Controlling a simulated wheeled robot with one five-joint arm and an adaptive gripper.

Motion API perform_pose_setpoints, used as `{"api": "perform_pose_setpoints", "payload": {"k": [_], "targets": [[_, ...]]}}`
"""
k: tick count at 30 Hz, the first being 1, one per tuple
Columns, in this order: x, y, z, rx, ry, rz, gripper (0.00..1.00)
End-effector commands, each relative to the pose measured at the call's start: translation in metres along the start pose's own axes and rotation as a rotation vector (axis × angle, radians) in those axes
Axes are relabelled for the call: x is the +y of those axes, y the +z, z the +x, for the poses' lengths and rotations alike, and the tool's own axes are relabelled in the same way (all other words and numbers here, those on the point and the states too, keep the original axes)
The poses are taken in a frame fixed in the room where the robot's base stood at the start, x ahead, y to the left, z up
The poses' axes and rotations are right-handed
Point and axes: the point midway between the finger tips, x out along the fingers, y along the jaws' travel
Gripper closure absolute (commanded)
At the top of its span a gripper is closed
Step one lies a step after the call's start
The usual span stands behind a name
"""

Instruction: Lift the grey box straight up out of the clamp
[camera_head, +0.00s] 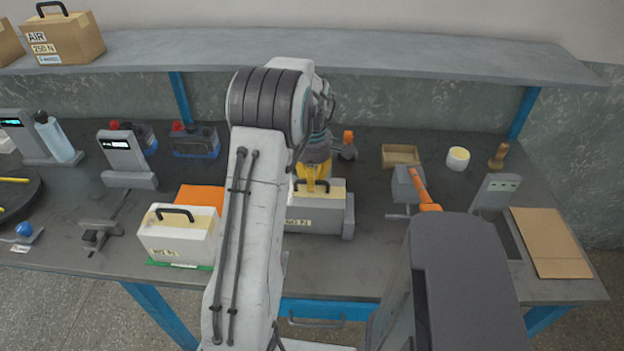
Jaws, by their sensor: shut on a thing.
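The box (325,195) has a pale cream top, a greyish front with a small label and a dark handle. It stands upright at the middle of the bench, partly hidden behind my arm. A grey clamp (348,218) stands against its right side. My gripper (312,183), with yellow fingers, is above the box and shut on its handle. My arm hides the box's left part and any clamp part there. I cannot tell whether the box's underside is clear of the clamp.
A cream box (178,240) with a handle stands at left on a green mat (180,265). A grey tool with an orange handle (424,188) is at right, near a cardboard sheet (550,243). A shelf (400,52) overhangs the back. Battery units (195,142) stand behind.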

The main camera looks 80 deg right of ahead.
Motion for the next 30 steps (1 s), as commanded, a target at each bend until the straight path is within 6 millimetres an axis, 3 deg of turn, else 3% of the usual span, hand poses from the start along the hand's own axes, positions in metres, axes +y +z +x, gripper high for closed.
{"api": "perform_pose_setpoints", "payload": {"k": [3,30], "targets": [[0.002,0.0,-0.011,-0.001,0.01,0.0,1.0],[0.002,0.0,-0.051,-0.002,0.011,0.0,1.0]]}}
